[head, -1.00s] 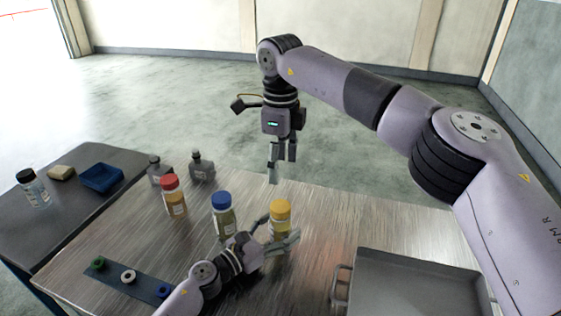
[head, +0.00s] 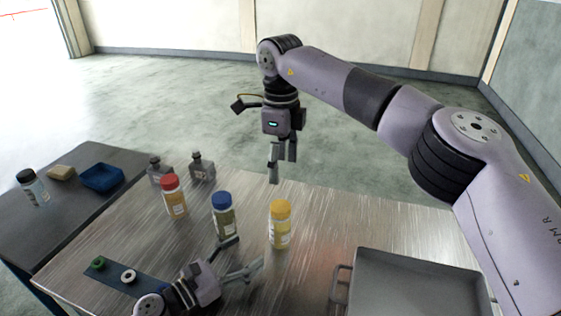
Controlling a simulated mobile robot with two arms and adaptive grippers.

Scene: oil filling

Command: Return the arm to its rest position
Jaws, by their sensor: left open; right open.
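My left gripper (head: 240,262) is open and empty, low over the metal table (head: 345,215), in front of the blue-capped and yellow-capped bottles. My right gripper (head: 282,165) is open and empty, pointing down above the table's far edge. A yellow-capped bottle (head: 280,226), a blue-capped bottle (head: 223,215) with dark contents and a red-capped bottle (head: 174,197) with orange contents stand upright on the table. One left finger overlaps the foot of the blue-capped bottle in the picture; I cannot tell if they touch.
A dark strip (head: 118,285) with a green ring (head: 97,263) and a white ring (head: 129,277) lies at the front left. A grey tray (head: 415,262) is at the right. Two grey bottles (head: 203,167) stand behind. A side table (head: 60,215) holds a blue tray (head: 102,180).

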